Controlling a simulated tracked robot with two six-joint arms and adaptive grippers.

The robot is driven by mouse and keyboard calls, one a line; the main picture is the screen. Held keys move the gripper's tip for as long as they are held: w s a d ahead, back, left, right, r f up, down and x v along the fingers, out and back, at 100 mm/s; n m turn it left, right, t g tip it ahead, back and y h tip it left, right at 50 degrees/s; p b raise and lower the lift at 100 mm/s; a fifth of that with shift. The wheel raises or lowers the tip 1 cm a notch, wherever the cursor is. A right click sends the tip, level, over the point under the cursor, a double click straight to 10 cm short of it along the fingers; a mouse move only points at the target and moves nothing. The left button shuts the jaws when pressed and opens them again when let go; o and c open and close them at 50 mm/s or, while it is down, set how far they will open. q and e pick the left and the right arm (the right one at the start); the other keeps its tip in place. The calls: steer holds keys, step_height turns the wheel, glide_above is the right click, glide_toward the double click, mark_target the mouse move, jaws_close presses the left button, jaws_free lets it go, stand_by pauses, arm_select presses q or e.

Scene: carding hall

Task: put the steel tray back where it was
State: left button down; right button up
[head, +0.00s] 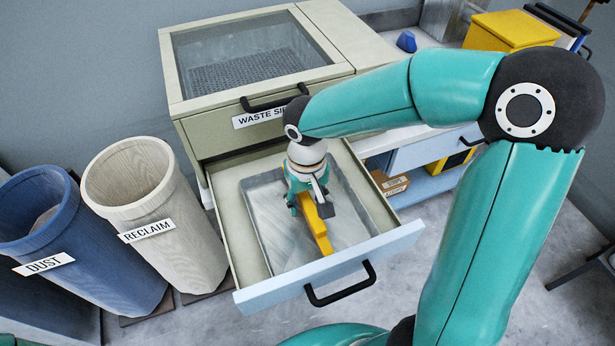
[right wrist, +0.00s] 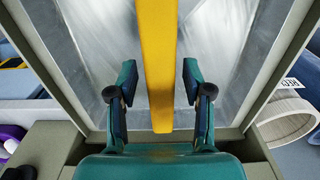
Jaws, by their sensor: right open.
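The steel tray (head: 268,218) lies in the pulled-out drawer (head: 388,236) of the cabinet whose label is partly hidden, reading "WASTE SI…". The tray also fills much of the right wrist view (right wrist: 105,40). A yellow bar (head: 318,235) runs over the middle of the tray; it looks like the tray's handle, and its far part is hidden by my gripper. My right gripper (head: 309,208) points down over the tray and is open. In the right wrist view its fingers (right wrist: 158,88) stand on either side of the yellow bar (right wrist: 161,60), with gaps on both sides.
The cabinet (head: 180,108) has a mesh-filled window on top. Left of the drawer stand a pale RECLAIM bin (head: 185,255) and a blue DUST bin (head: 85,265). A yellow box (head: 510,30) and a blue object (head: 406,41) sit on the counter behind my right arm. Floor before the drawer is clear.

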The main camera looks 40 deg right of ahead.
mark_target(307, 199)
step_height(307, 199, up, 10)
steer(key=shift+r, duration=0.25)
steer(key=shift+s, duration=0.1)
stand_by(0.5)
